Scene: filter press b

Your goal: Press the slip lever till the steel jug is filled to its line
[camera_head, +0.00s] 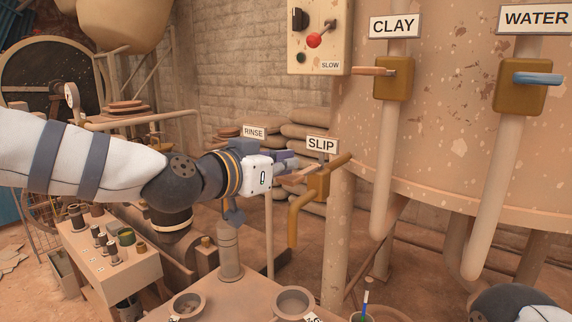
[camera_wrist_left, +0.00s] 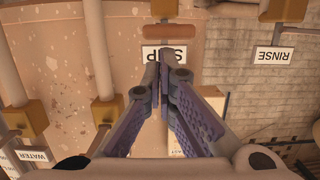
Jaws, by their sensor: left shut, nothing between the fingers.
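The SLIP sign (camera_head: 321,145) stands above a brass valve (camera_head: 318,187) with a downturned yellow-brown spout (camera_head: 293,225). A wooden lever bar (camera_head: 341,160) sticks out of this valve. My left gripper (camera_head: 291,167) is shut and empty, its fingertips just left of the valve; I cannot tell whether they touch the lever. In the left wrist view, the closed fingertips (camera_wrist_left: 164,60) overlap the upside-down SLIP sign (camera_wrist_left: 178,54), with a wooden bar (camera_wrist_left: 172,31) just beyond. I cannot make out a steel jug for certain.
A round open vessel (camera_head: 293,302) and a small bowl (camera_head: 187,305) stand on the bench below. CLAY (camera_head: 377,71) and WATER (camera_head: 538,78) levers are on the tank to the right. A control box (camera_head: 319,38) with a red knob hangs above. A RINSE sign (camera_head: 254,132) is behind.

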